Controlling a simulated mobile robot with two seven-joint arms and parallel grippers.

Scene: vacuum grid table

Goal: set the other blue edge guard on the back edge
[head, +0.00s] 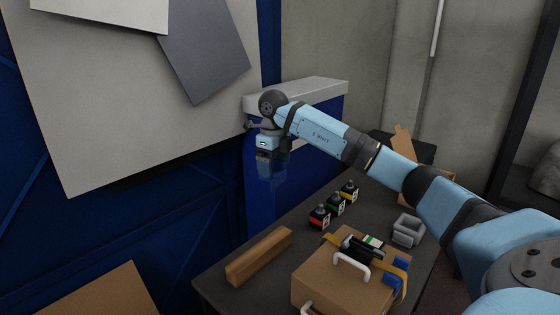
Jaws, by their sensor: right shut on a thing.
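My right gripper (265,158) points down in front of the tall blue cabinet, above the far left part of the dark table. It is shut on a small blue piece (278,178), which looks like a blue edge guard and blends with the blue behind it. A blue edge guard (398,272) sits at the right side of the brown box (322,288) on the table. A yellow strap (392,259) runs over the box near it. The box's back edge is partly hidden by dark items and a white handle. My left gripper is not in view.
Small bottles with red, green and yellow marks (335,205) stand behind the box. A wooden block (258,257) lies at the table's left edge, and a grey tray (407,231) sits at right. A large tilted grey board (110,110) fills the left.

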